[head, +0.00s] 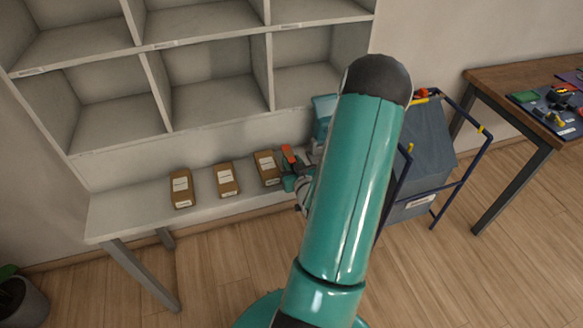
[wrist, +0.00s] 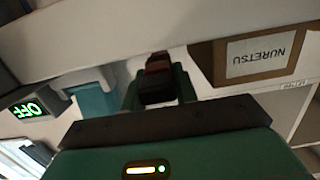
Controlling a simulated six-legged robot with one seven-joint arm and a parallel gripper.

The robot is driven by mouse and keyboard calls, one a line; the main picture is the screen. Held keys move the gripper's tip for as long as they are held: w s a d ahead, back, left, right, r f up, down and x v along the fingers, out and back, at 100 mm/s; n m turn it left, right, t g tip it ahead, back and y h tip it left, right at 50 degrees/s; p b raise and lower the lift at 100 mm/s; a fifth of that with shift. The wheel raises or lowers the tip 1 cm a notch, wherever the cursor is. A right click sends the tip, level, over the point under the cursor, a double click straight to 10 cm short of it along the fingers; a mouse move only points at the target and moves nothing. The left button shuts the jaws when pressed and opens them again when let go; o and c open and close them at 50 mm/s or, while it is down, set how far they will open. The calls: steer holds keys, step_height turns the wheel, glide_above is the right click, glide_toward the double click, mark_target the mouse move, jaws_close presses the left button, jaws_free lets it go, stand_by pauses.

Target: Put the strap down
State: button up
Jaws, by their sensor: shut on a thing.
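My gripper (head: 290,165) is at the right end of the pale bench under the shelves, just right of a brown labelled box. Its jaws also show in the wrist view (wrist: 158,80), shut on a small reddish-brown piece (wrist: 158,62), which I take to be the strap. In the head view a small orange-red patch (head: 287,152) shows at the jaws. The strap's full shape and length are hidden. I cannot tell whether it touches the bench.
Brown boxes (head: 181,188) (head: 226,179) (head: 266,168) stand on the bench (head: 120,213); one shows large in the wrist view (wrist: 262,55). A display reading OFF (wrist: 27,108) is at left there. A grey bin (head: 425,135) in a blue frame stands right. Bench room lies between boxes.

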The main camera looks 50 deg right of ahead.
steer(key=shift+f, duration=1.2)
steer(key=shift+f, duration=0.15)
steer(key=o, duration=1)
